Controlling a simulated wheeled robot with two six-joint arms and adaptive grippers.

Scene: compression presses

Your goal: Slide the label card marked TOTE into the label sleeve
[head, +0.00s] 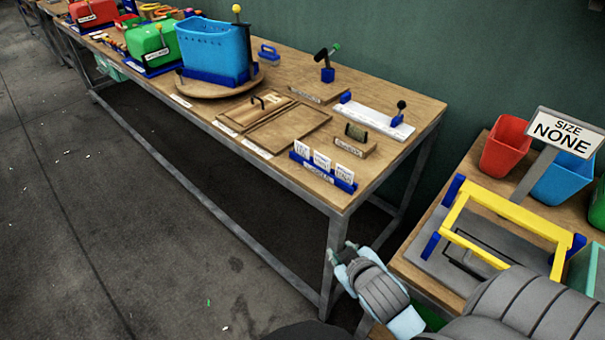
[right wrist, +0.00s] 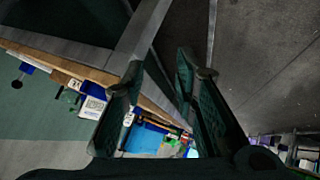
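Three white label cards (head: 321,160) stand upright in a blue rack (head: 328,179) at the near right corner of the long wooden table. Their print is too small to read, so I cannot tell which is marked TOTE. I cannot make out the label sleeve for certain. A blue perforated tote (head: 212,48) stands on a round wooden board farther left. My right gripper (head: 341,252) is below and in front of the table's right end, apart from the rack. In the right wrist view its two fingers (right wrist: 163,72) are spread with nothing between them. My left gripper is out of view.
The long table (head: 420,108) also holds a wooden tray (head: 290,128), a white board (head: 375,122) with a black knob, and a small dark-green item on a block. A second table at right carries a yellow-handled frame (head: 510,215), bins and a sign.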

